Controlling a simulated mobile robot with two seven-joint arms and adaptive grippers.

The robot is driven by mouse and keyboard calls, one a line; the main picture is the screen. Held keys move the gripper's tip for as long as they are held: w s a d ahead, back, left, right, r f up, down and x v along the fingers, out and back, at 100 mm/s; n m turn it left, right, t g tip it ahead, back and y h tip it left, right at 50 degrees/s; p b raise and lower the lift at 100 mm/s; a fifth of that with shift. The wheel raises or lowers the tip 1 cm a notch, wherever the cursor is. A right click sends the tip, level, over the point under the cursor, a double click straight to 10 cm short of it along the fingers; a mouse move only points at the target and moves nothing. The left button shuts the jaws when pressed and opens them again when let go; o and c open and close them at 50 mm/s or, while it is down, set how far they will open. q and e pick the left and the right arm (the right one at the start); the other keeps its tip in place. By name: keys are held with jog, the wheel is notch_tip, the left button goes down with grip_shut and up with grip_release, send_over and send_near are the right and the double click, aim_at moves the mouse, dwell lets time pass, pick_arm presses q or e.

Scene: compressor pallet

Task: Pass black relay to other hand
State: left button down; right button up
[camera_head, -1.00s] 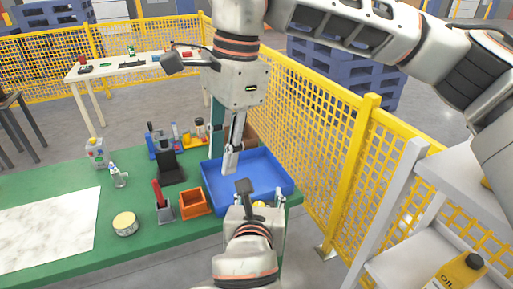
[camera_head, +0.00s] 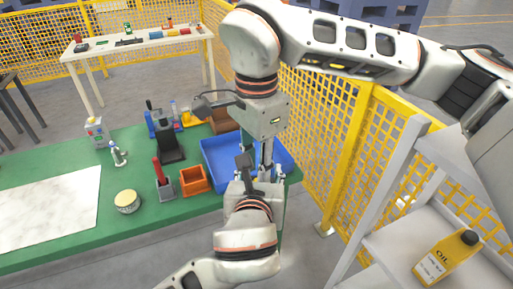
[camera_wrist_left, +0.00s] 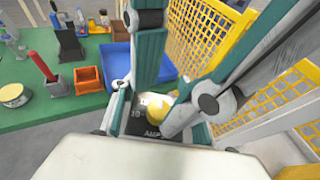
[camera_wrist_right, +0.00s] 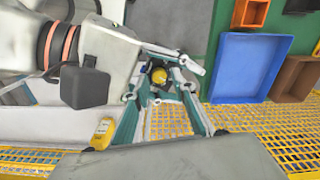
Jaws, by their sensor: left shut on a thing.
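The black relay (camera_wrist_left: 143,125), with white lettering and a round yellow part, is between the fingers of my left gripper (camera_wrist_left: 160,122). It also shows in the right wrist view (camera_wrist_right: 158,65). In the head view, my left gripper (camera_head: 258,179) comes from below, and the relay is hidden there by the grippers. My right gripper (camera_head: 265,162) points down from above, its fingertips close to the left one's. In the right wrist view its fingers (camera_wrist_right: 160,98) are apart, around the relay's place. Whether they touch the relay cannot be told.
A blue tray (camera_head: 222,154) on the green table (camera_head: 140,222) lies behind the grippers. An orange bin (camera_head: 194,181), a red-handled tool in a holder (camera_head: 160,178) and a round tin (camera_head: 127,201) stand left. Yellow mesh fence (camera_head: 318,140) and a shelf with an oil bottle (camera_head: 447,257) are right.

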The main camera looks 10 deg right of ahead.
jog(key=shift+f, duration=0.95)
grip_shut()
pick_arm(q)
jog(key=c, duration=1.1)
grip_release()
jog(key=shift+o, duration=0.2)
